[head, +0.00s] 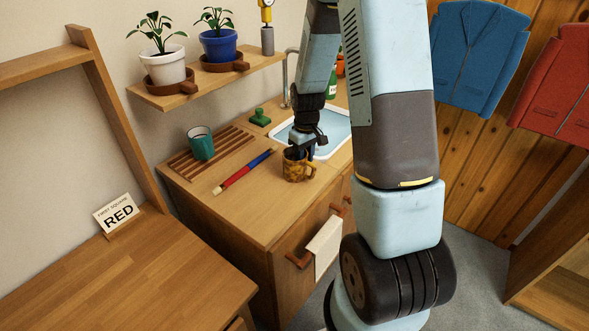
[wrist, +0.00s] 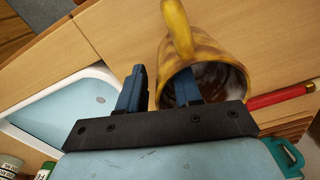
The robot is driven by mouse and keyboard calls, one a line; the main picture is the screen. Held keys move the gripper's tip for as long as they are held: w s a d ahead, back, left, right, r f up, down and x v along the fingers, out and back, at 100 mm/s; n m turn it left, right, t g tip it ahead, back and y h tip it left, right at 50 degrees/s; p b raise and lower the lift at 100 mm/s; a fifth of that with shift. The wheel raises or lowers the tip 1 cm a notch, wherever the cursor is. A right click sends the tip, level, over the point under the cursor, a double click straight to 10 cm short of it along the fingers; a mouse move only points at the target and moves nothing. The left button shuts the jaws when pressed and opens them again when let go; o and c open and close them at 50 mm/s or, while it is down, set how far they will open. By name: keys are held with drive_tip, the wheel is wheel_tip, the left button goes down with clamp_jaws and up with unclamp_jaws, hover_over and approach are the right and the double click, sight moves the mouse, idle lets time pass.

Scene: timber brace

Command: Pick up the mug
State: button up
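A mottled yellow-brown mug (head: 294,173) stands upright on the wooden counter, near its front edge and the sink. My gripper (head: 298,151) is lowered at its rim. In the wrist view my gripper (wrist: 159,88) is open. One finger is over or inside the mouth of the mug (wrist: 212,60), the other is outside, and the near wall lies between them with a gap. The mug's yellow handle points to the top of the wrist view. A second mug, teal (head: 201,143), stands on a slatted wooden rack; its edge shows in the wrist view (wrist: 284,155).
A red and blue stick (head: 245,172) lies between the rack (head: 184,166) and the brown mug. A sink (head: 335,125) is behind my gripper. A green stamp-like object (head: 260,117) stands beyond. A shelf (head: 218,78) with potted plants overhangs the back. The front left counter is clear.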

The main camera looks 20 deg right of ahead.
drive_tip(key=shift+f, duration=1.35)
clamp_jaws()
